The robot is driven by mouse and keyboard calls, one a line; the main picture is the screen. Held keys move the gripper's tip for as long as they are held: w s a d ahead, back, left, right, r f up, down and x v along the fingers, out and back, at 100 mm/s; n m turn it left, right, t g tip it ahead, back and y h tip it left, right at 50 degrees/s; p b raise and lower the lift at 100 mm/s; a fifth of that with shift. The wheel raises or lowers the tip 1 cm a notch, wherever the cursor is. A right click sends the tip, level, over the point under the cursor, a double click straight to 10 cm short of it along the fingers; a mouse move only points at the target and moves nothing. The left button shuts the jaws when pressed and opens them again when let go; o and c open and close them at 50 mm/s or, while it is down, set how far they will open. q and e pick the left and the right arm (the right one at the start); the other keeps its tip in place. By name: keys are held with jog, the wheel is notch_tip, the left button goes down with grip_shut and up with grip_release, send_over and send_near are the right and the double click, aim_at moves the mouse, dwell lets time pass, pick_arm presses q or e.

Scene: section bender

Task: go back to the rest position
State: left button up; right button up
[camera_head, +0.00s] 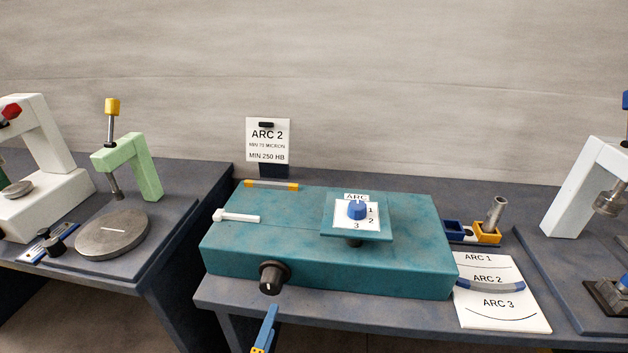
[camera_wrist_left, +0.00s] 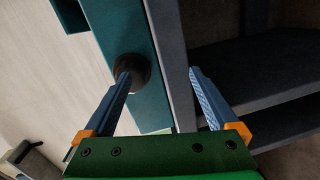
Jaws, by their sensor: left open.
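My left gripper (camera_head: 267,328) comes in at the bottom edge of the head view, with only a blue finger and some orange showing. It is in front of the teal section bender (camera_head: 300,257), below its black front knob (camera_head: 272,277). In the left wrist view my left gripper (camera_wrist_left: 160,76) is open, its two blue fingers wide apart with nothing between them. The left finger overlaps the black knob (camera_wrist_left: 134,68) in that view; I cannot tell whether they touch. My right gripper is not in view.
The bender has a blue ARC dial (camera_head: 357,209) on top. Behind it stands an ARC 2 sign (camera_head: 268,140). On the right lie an arc chart (camera_head: 500,311) with a curved strip (camera_head: 490,286) and a small blue-yellow holder (camera_head: 487,239). A green press (camera_head: 135,165) stands on the left table.

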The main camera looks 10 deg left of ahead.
pick_arm(q)
jog(key=s+f+m+g, duration=0.3)
jog(key=s+f+m, duration=0.1)
jog(key=f, duration=0.4)
jog(key=s+f+m+g, duration=0.3)
jog(key=f, duration=0.5)
jog(key=s+a+f+m+g, duration=0.2)
jog(key=s+f, duration=0.3)
jog(key=s, duration=0.3)
jog(key=s+a+f+m+g+y, duration=0.1)
jog(key=s+f+m+g, duration=0.3)
jog(key=s, duration=0.4)
jog(key=s+a+f+m+g, duration=0.3)
jog(key=s+f+m, duration=0.2)
jog(key=s, duration=0.3)
jog(key=shift+s+f+g, duration=0.3)
jog(key=shift+f, duration=0.5)
